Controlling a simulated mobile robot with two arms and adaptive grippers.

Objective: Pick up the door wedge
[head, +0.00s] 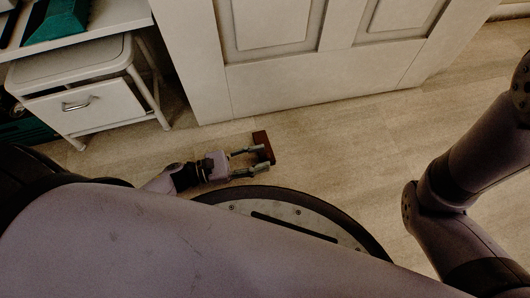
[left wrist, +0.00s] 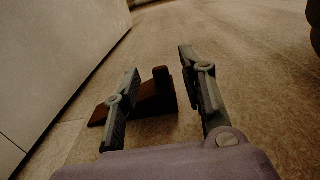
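The door wedge (head: 264,146) is a small dark reddish-brown piece on the floor in front of the white door. It also shows in the left wrist view (left wrist: 152,97), with a raised block at its far end. My left gripper (head: 254,159) is low over the floor and open, its fingertips at the wedge. In the left wrist view, part of the wedge shows between the two fingers, and a flat part sticks out to the left behind the left finger. I cannot tell whether either finger touches it. My right gripper is not in view.
A white panelled door (head: 310,75) stands just behind the wedge. A white stool (head: 75,70) and a drawer front with a handle (head: 90,108) are at the left, below a shelf bearing a green item (head: 58,20). The wooden floor (head: 350,150) to the right is clear.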

